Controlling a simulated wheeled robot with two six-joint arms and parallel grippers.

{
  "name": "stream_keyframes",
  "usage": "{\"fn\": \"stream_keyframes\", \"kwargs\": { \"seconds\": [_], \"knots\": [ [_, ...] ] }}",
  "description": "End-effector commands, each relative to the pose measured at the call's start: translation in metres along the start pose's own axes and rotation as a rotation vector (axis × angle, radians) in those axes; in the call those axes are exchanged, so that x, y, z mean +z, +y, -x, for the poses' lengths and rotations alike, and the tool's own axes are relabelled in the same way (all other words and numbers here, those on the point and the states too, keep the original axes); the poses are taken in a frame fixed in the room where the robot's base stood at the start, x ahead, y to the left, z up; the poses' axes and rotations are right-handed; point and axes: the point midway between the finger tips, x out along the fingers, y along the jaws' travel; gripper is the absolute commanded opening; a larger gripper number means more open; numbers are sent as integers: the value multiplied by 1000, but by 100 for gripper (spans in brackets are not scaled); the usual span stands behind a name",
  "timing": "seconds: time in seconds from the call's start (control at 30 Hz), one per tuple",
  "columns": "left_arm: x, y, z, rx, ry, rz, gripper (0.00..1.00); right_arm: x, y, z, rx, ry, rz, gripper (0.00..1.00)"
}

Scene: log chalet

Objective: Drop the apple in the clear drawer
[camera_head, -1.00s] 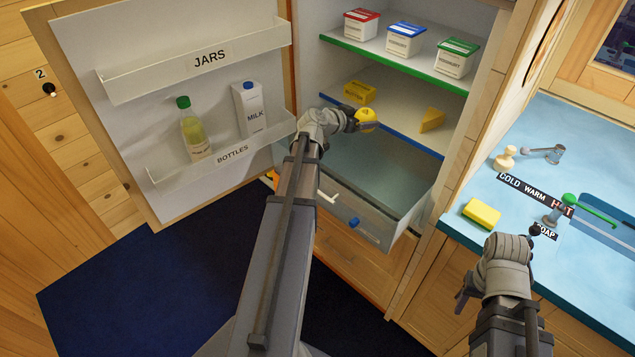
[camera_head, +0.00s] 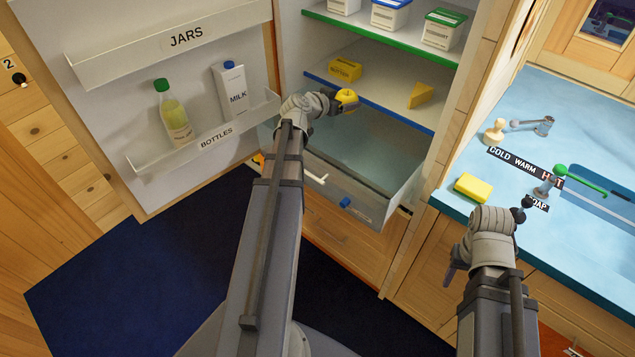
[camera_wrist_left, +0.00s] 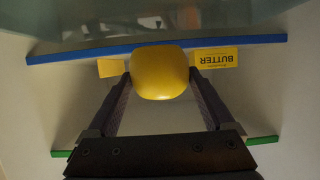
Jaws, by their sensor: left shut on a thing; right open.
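The yellow apple (camera_head: 346,99) is in my left gripper (camera_head: 344,105), held above the open clear drawer (camera_head: 370,195) at the bottom of the fridge. In the left wrist view the apple (camera_wrist_left: 160,73) sits between the two fingers of my left gripper (camera_wrist_left: 160,90), which are shut on it. The drawer is pulled out and has a blue knob (camera_head: 345,202) on its front. My left arm hides part of its left side. My right gripper (camera_head: 525,210) is open and empty, in front of the counter by the sink.
Above the drawer, a blue-edged shelf (camera_head: 380,101) holds butter (camera_head: 344,69) and a cheese wedge (camera_head: 419,95). The open fridge door at left carries a bottle (camera_head: 172,115) and milk (camera_head: 231,92). A yellow sponge (camera_head: 473,187) lies on the blue counter (camera_head: 560,235).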

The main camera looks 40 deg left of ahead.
Motion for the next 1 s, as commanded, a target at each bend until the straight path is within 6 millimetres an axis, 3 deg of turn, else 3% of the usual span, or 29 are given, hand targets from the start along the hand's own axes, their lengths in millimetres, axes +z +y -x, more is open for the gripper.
{"fn": "stream_keyframes", "kwargs": {
  "seconds": [0.03,0.23,0.6,0.63,0.73,1.0],
  "knots": [
    [12,0,-5,0,0,0,21,-1,-1,-12,0,0,0,50],
    [31,0,-13,0,0,0,21,-2,-3,-33,0,0,0,50],
    [33,0,-14,0,0,0,21,-2,-4,-36,0,0,0,50],
    [33,0,-14,0,0,0,89,-2,-3,-36,0,0,0,50],
    [33,0,-14,0,0,0,100,-2,-3,-36,0,0,0,50],
    [33,0,-13,0,0,0,100,-2,-3,-36,0,0,0,50]
  ]
}}
